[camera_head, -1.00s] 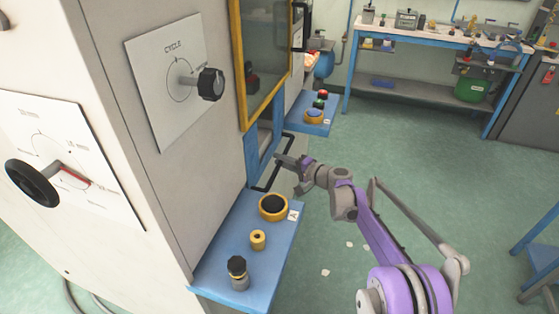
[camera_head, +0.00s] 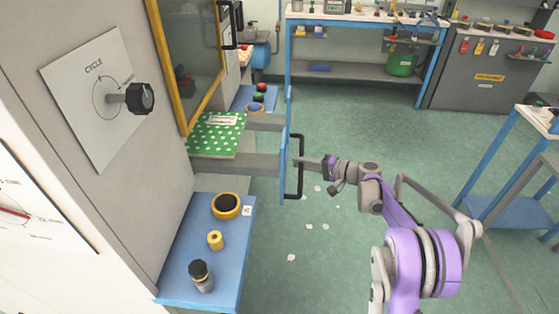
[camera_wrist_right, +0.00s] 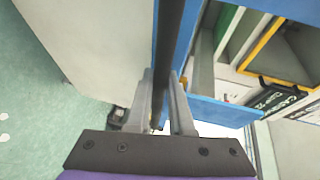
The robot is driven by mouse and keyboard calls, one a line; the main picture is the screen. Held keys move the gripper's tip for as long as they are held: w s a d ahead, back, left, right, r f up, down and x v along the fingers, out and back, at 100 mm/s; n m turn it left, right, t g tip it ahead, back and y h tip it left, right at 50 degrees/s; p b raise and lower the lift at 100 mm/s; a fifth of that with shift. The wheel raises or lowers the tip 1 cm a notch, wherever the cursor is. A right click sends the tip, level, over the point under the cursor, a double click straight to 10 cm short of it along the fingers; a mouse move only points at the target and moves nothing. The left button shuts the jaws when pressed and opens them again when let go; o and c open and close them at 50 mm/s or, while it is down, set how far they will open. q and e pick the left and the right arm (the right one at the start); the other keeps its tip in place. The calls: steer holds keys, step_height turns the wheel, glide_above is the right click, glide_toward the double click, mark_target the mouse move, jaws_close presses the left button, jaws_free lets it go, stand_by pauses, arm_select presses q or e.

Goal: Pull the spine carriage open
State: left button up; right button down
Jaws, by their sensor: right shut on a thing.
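The spine carriage stands out from the machine on grey rails (camera_head: 240,163), with its blue front panel (camera_head: 285,150) facing right. A black bar handle (camera_head: 300,185) is fixed to that panel. My right gripper (camera_head: 302,161) is shut on the handle, with its arm reaching in from the right. In the right wrist view the handle (camera_wrist_right: 172,35) runs between the two fingers (camera_wrist_right: 162,95). A green cover with white dots (camera_head: 217,133) lies by the opening, over the inner part of the carriage. My left gripper is not in view.
A blue shelf (camera_head: 215,265) with a black-topped yellow ring (camera_head: 226,205) and a black knob (camera_head: 199,270) juts out below the carriage. The yellow-framed door (camera_head: 185,65) is above. Open green floor (camera_head: 340,250) lies to the right.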

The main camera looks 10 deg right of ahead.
steer(key=shift+s+d, duration=0.25)
steer(key=shift+d, duration=0.55)
steer(key=shift+s+d, duration=0.25)
steer(key=shift+d, duration=0.5)
steer(key=shift+s+d, duration=0.25)
steer(key=shift+d, duration=0.55)
steer(key=c, duration=0.8)
jaws_free()
steer(key=p+v, duration=0.1)
steer(key=v, duration=0.9)
steer(key=shift+s+d, duration=0.3)
